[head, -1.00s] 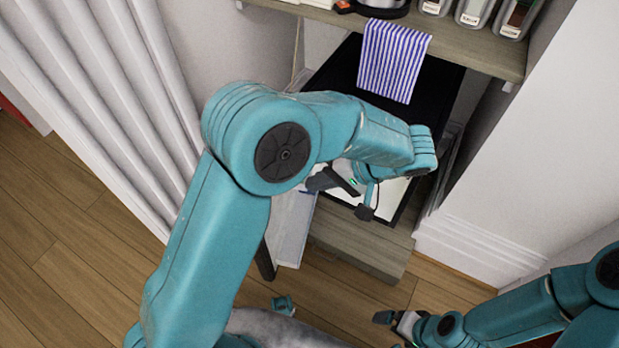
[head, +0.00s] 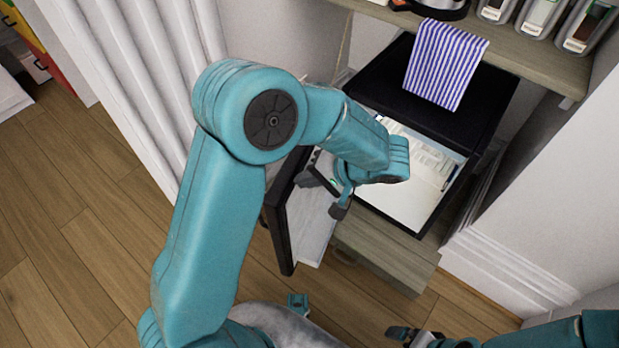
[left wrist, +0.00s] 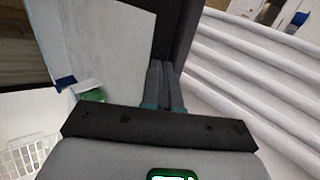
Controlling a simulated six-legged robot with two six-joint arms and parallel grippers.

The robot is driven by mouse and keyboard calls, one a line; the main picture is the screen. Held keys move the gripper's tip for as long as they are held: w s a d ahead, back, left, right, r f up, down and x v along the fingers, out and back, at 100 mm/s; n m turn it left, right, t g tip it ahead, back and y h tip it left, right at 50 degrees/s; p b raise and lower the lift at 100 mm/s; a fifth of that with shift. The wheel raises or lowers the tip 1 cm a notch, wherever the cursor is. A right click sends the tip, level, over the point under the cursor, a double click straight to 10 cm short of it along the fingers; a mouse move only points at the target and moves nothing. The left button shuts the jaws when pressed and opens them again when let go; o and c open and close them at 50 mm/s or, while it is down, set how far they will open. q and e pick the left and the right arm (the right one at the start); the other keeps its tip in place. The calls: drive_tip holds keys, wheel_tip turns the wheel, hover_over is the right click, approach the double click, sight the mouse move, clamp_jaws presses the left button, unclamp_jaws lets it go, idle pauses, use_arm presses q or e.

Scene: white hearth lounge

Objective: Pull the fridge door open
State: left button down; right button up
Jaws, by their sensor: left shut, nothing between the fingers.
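The small black fridge (head: 495,100) stands under the shelf, with its white interior (head: 415,195) exposed. Its door (head: 287,235) stands open at the left, swung well out from the body. The black edge and white inner side show. My left gripper (head: 330,192) is at the door's inner side, near its upper part, partly hidden by my left arm. In the left wrist view, the shut, empty fingers (left wrist: 163,85) point at the door's dark edge (left wrist: 172,35), beside its pale inner panel (left wrist: 95,40); contact is unclear. My right gripper (head: 408,335) is low at the bottom edge, its jaws unclear.
A striped cloth (head: 446,62) hangs over the fridge's top front. A wooden shelf (head: 520,55) with jars is above. A grey wooden plinth (head: 385,262) lies below the fridge. Wood floor (head: 95,225) is clear at left.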

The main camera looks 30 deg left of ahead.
use_arm(q)
drive_tip(key=s+a+m+t+b, duration=0.1)
drive_tip(key=a+m+t+b, duration=0.1)
drive_tip(key=a, duration=0.6)
drive_tip(key=shift+s+a+m+b, duration=0.2)
drive_tip(key=shift+m+b, duration=0.3)
drive_tip(key=shift+b, duration=0.05)
drive_tip(key=shift+d, duration=0.1)
